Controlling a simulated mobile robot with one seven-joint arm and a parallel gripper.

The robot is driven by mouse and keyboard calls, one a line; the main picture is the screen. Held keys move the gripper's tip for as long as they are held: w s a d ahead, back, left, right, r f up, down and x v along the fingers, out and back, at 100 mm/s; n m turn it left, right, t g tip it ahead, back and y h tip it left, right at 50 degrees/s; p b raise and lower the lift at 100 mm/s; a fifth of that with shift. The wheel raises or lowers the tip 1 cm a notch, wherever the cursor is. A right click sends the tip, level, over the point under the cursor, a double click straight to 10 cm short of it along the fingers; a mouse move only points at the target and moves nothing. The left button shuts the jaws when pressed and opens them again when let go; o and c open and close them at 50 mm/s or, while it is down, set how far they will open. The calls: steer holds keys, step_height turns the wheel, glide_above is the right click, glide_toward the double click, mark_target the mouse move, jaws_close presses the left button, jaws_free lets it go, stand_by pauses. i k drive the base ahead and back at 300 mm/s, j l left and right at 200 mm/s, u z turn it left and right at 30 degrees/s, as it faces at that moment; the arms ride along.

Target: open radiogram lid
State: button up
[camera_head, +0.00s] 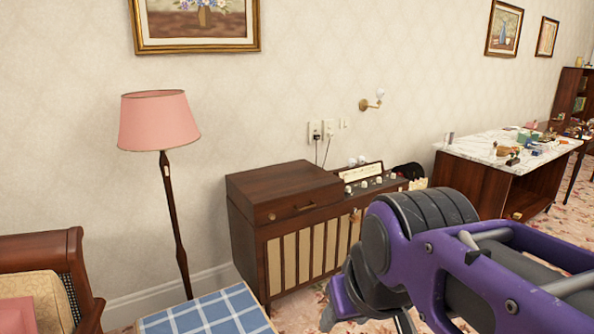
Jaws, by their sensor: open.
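The radiogram (262,245) is a dark wooden cabinet with a slatted cream front, standing against the wall in the middle of the view. Its lid (284,180) is the raised wooden section at the top left, and it lies shut. A small handle (305,207) shows on the front of that section. To the right of the lid is a panel with a pale dial (361,172) and several white knobs. My purple and grey arm crosses the lower right, in front of the radiogram's right part. I cannot make out my gripper's fingers.
A blue checked cloth surface (208,312) lies in front of the radiogram at lower left. A floor lamp with a pink shade (158,121) and an armchair (40,255) stand to the left. A marble-topped desk (470,149) with small items stands to the right.

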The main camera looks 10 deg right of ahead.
mark_target(287, 191)
steer(key=i+l+z, duration=0.65)
steer(key=i+l, duration=0.25)
steer(key=i, duration=0.25)
steer(key=i+l+z, duration=0.15)
steer(key=i, duration=0.35)
steer(key=i+l, duration=0.25)
steer(key=i, duration=0.25)
steer(key=u, duration=1.4)
steer(key=i+l, duration=0.3)
steer(key=i, duration=0.2)
steer(key=i+l+u, duration=0.1)
steer(key=i+l, duration=0.2)
steer(key=i, duration=0.2)
steer(key=l+z, duration=0.2)
steer(key=i+j, duration=0.05)
